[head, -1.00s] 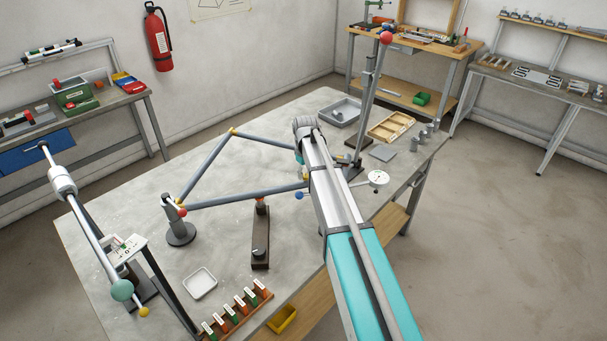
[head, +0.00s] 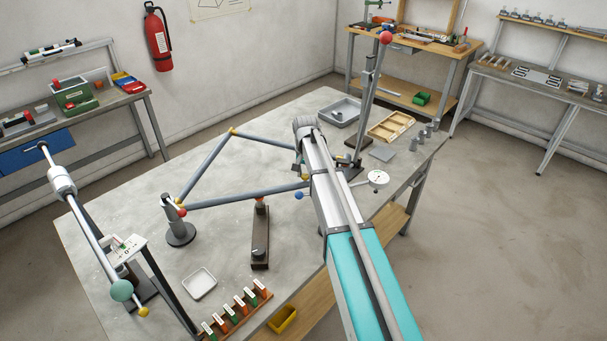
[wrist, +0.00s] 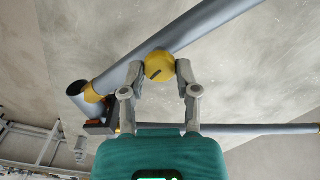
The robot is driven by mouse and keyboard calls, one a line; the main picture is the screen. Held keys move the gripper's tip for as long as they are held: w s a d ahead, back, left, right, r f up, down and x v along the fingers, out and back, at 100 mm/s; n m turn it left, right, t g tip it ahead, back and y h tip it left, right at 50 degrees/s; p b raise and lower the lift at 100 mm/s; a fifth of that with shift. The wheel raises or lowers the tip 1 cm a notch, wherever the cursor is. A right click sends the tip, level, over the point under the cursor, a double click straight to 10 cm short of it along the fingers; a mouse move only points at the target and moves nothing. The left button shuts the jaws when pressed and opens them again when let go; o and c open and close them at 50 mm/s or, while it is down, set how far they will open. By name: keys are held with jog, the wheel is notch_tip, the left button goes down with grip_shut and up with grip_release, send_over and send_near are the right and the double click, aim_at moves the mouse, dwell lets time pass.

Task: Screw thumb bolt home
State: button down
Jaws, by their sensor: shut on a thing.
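In the wrist view my gripper (wrist: 160,72) has its two fingers closed on a round yellow knob with a dark slot, the thumb bolt's head (wrist: 159,65). The knob sits against a grey tube (wrist: 205,35) of the frame; whether it is fully seated I cannot tell. In the head view the grey tube frame (head: 205,165) stands over the table with yellow joints (head: 233,131). My arm's end covers its right corner there, so fingers and bolt are mostly hidden.
A grey post (head: 180,232) carries the frame's left corner. A dark block (head: 261,235), a white dish (head: 200,284) and a rack of tagged pieces (head: 238,312) stand in front. A dial gauge (head: 377,178) and a wooden tray (head: 391,126) lie right of my arm.

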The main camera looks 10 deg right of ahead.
jog(key=m, duration=0.6)
jog(key=shift+s, duration=0.2)
jog(key=m, duration=0.6)
dwell(0.4)
jog(key=shift+c, duration=1.7)
grip_release()
jog(key=shift+r, duration=0.1)
jog(key=shift+w, duration=0.1)
